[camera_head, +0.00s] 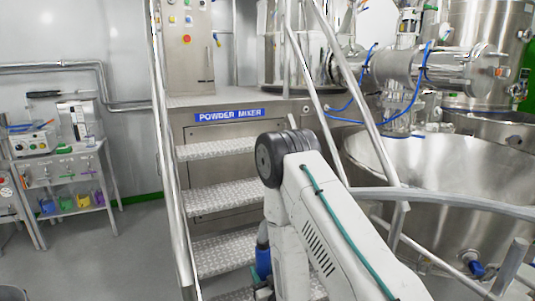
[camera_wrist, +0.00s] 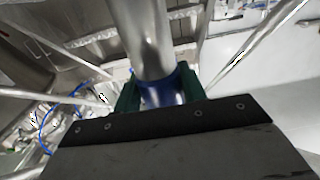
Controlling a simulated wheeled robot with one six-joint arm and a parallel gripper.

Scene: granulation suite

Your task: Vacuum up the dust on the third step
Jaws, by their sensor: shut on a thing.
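My gripper (camera_wrist: 160,93) has its green fingers shut around the blue collar of a metal vacuum tube (camera_wrist: 143,45), which runs away from the wrist towards the stairs. In the head view the blue part of the tube (camera_head: 263,252) shows beside my arm, and my gripper (camera_head: 263,284) is mostly hidden behind the arm. The stairs have several metal tread-plate steps: an upper one (camera_head: 215,149), a middle one (camera_head: 222,198) and a lower one (camera_head: 220,254). A further tread shows partly at the bottom edge. I cannot make out dust on any tread. The tube's far end is hidden.
Handrails (camera_head: 168,150) flank the stairs on both sides. A platform with a "POWDER MIXER" sign (camera_head: 229,115) is at the top. A large steel vessel (camera_head: 440,175) stands on the right. A wheeled trolley (camera_head: 75,158) stands left. The grey floor between trolley and stairs is clear.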

